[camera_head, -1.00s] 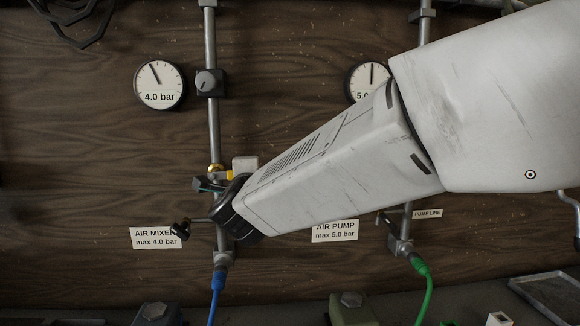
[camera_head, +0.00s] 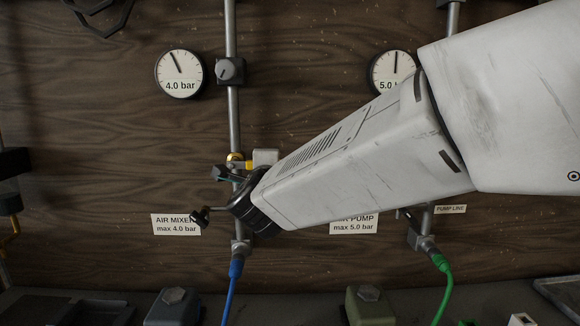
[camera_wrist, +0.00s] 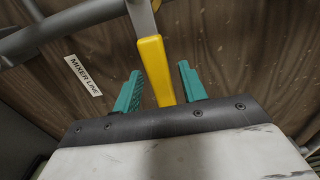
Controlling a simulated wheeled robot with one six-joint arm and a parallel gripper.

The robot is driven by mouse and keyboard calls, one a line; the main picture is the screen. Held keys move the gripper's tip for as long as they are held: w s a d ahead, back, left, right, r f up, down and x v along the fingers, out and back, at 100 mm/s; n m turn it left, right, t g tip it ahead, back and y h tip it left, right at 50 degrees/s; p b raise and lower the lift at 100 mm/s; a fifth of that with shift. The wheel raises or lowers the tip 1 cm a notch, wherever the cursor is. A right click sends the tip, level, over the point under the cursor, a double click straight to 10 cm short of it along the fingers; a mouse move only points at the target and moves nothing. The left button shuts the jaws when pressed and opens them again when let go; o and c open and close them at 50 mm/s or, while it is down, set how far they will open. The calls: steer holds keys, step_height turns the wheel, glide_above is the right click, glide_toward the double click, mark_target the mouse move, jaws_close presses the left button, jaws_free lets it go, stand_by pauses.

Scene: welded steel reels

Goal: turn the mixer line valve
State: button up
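The mixer line valve has a yellow lever handle (camera_wrist: 155,68), seen in the wrist view on a grey metal stem at the top. A small part of the yellow handle (camera_head: 249,165) shows in the head view beside the left vertical pipe (camera_head: 232,110). My gripper (camera_wrist: 159,70) is open, with one teal finger on each side of the handle. In the head view my gripper (camera_head: 229,174) is at the pipe, largely hidden by my arm.
A MIXER LINE label (camera_wrist: 83,75) is left of the handle. The mixer gauge (camera_head: 181,74) reads 4.0 bar. A black knob (camera_head: 200,217) sticks out below my gripper. A blue hose (camera_head: 231,287) and a green hose (camera_head: 445,287) hang from the two pipes.

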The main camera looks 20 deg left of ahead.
steer(key=shift+s, duration=0.1)
steer(key=v, duration=0.7)
steer(key=shift+s+d, duration=0.15)
steer(key=shift+s, duration=0.15)
